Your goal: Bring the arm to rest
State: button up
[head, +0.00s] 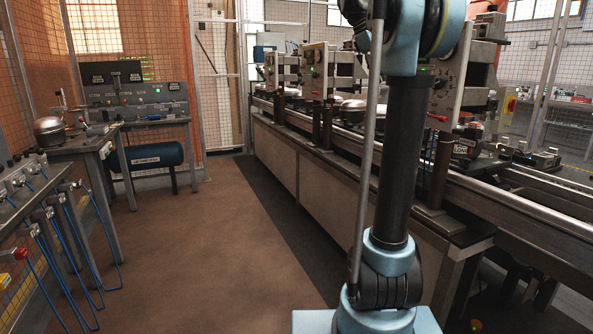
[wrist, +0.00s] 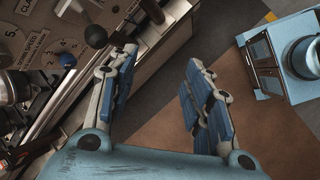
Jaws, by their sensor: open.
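My gripper (wrist: 162,65) shows in the wrist view, with its two blue-padded fingers spread apart and nothing between them. It hangs over the brown floor (wrist: 160,140), beside the machine line on the left of that view. A machine panel with dials and dark ball knobs (wrist: 96,36) is close to the left finger; I cannot tell the exact gap. In the head view my arm stands upright in front of the conveyor line, and my gripper is out of that view, above the frame.
A long conveyor line (head: 275,150) with several machine stations runs along the right in the head view. A workbench with hanging blue hoses (head: 60,230) is at the left. A blue tank (head: 152,157) lies under the back bench. The brown floor between is clear.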

jog(key=s+a+f+m+y, duration=0.2)
jog(key=s+a+f+m, duration=0.1)
jog(key=s+f, duration=0.8)
jog(key=s+a+f+m+t+y, duration=0.1)
jog(key=s+a+f, duration=0.4)
jog(key=s+f, duration=0.7)
jog(key=s+a+f+m+y, duration=0.3)
jog(key=s+f+m, duration=0.3)
jog(key=f, duration=1.8)
jog(key=s+a, duration=0.1)
jog(key=s, duration=0.4)
jog(key=shift+s+t, duration=0.35)
jog(key=shift+t, duration=0.05)
jog(key=shift+w+f, duration=0.2)
jog(key=shift+w, duration=0.25)
